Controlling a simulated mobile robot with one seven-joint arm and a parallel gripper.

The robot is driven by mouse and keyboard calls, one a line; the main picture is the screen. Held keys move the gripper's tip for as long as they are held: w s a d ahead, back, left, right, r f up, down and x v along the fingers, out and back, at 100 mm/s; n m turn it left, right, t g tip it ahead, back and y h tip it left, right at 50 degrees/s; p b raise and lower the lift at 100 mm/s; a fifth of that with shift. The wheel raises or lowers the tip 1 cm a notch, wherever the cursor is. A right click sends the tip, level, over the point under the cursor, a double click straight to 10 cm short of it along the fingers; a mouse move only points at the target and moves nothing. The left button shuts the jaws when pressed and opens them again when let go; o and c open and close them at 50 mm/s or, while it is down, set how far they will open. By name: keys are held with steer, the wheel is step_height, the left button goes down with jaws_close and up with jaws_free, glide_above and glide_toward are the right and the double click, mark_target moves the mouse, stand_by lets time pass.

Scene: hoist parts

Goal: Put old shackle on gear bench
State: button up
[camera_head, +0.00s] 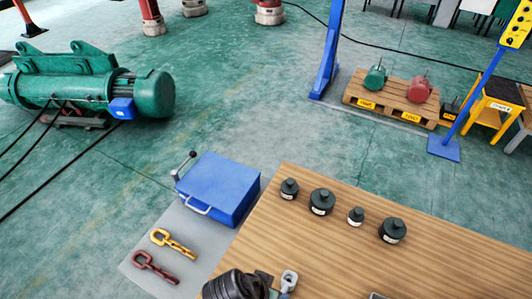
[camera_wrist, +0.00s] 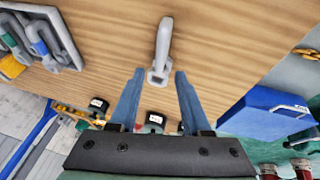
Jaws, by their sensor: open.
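A grey metal piece (camera_head: 288,280), probably the old shackle, lies on the wooden bench (camera_head: 330,250) near the bottom edge of the head view. In the wrist view the grey piece (camera_wrist: 163,45) is long and narrow, with a broader end toward me. My gripper (camera_wrist: 159,73) is open, its two blue fingers spread on either side of that near end, with nothing gripped. Whether the fingers are at its height I cannot tell. In the head view a dark part of my arm shows just left of the piece. Which surface is the gear bench is not labelled.
Several dark weights (camera_head: 321,201) stand along the bench's far side. A tray (camera_wrist: 70,50) holds blue and green shackles.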

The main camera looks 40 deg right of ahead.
steer(key=v, duration=0.6)
steer(key=w+a+r+n+t, duration=0.2)
steer(key=w+r+n+t, duration=0.2)
steer(key=w+r+t, duration=0.8)
steer(key=w+a+r+n+t, duration=0.1)
steer(key=w+a+r, duration=0.1)
steer(key=w+r, duration=0.5)
steer(key=w+a+r+n+t, duration=0.1)
steer(key=w+r, duration=0.1)
steer(key=r, duration=0.9)
steer(key=a+r+n+t+y, duration=0.1)
steer(key=a+r+n+t, duration=0.15)
steer(key=r, duration=0.55)
steer(key=a+r+n+t+y, duration=0.15)
steer(key=r+t, duration=0.25)
steer(key=r, duration=0.4)
steer(key=s+a+r+n+t+y, duration=0.1)
steer(key=s+a+r+t, duration=0.1)
steer(key=s+r, duration=0.4)
steer(key=s+a+r+n+t+y, duration=0.1)
steer(key=s+r+t, duration=0.4)
steer(key=r, duration=0.7)
steer(key=shift+s+a+n, duration=0.4)
steer(key=shift+a+n, duration=0.1)
steer(key=shift+a, duration=0.7)
